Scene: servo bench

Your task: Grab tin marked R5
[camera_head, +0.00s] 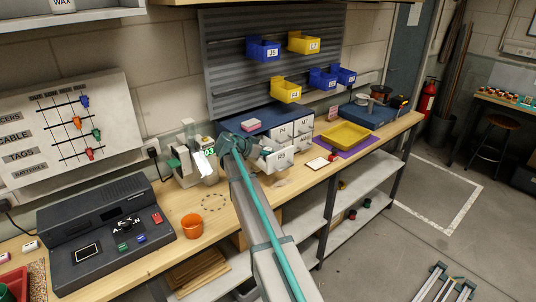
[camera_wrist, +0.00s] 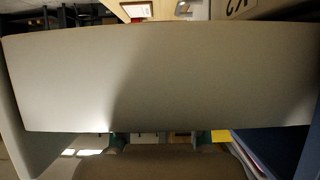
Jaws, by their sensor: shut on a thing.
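No tin marked R5 can be made out in either view. My gripper (camera_head: 232,146) is at the left front of the white drawer cabinet (camera_head: 303,128), beside a drawer (camera_head: 280,159) that stands out from the others. In the wrist view a broad pale grey panel (camera_wrist: 160,80) fills most of the picture, close to the camera, with green fingertips (camera_wrist: 158,139) at its lower edge. My gripper is shut, apparently on this pale drawer. The exact grip is hidden.
A yellow tray (camera_head: 346,137) lies right of the cabinet. A dark console (camera_head: 105,235) and an orange cup (camera_head: 192,226) stand on the left bench. A white device (camera_head: 190,165) stands left of my gripper. Blue and yellow bins (camera_head: 286,91) hang behind.

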